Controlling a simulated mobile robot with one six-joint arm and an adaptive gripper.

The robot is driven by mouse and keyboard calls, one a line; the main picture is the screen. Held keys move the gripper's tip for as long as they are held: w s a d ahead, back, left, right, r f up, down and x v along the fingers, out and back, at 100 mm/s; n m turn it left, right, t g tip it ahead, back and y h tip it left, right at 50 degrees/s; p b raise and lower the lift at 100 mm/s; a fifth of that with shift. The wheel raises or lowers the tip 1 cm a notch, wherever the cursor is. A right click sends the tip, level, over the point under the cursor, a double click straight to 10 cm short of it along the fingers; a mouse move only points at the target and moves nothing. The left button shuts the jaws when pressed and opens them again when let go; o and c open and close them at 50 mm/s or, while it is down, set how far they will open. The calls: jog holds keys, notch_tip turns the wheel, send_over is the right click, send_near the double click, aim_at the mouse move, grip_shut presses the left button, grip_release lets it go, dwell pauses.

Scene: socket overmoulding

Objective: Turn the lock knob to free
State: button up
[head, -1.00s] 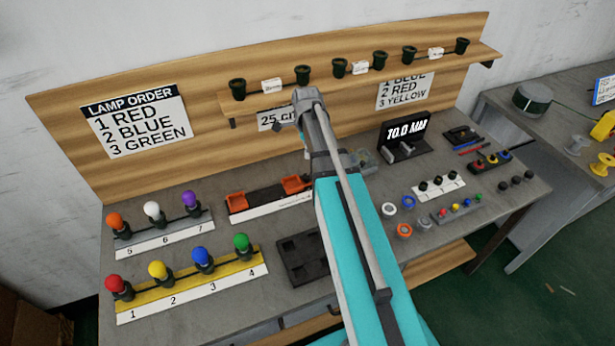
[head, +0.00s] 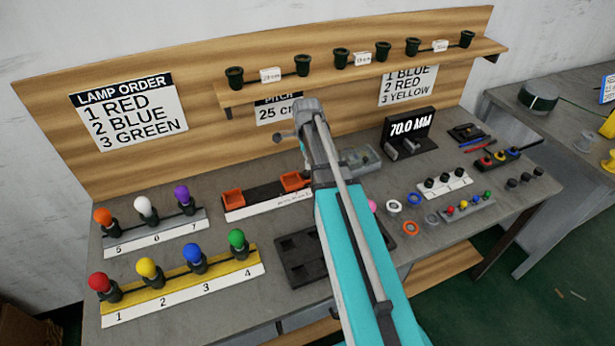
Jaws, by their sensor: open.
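I cannot pick out the lock knob for certain. A small pink round thing (head: 371,206) peeks out at the right edge of my arm, and most of it is hidden. A grey fixture (head: 364,160) stands behind my arm on the bench, partly covered by it. A dark rail (head: 262,198) with two orange blocks and a white scale lies left of my arm. My arm rises through the middle of the head view and bends near the back board. My gripper does not show; the arm hides that area.
Lamp rows on a yellow strip (head: 222,280) and a grey strip (head: 155,238) stand at the left. A dark tray (head: 290,262) lies beside my arm. A display (head: 408,126) reads 70.0 MM. Rings, small knobs and plugs crowd the right. A cup shelf (head: 385,70) overhangs the back.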

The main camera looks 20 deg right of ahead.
aim_at(307, 172)
jog(key=shift+f+b, duration=2.7)
jog(key=shift+f, duration=0.35)
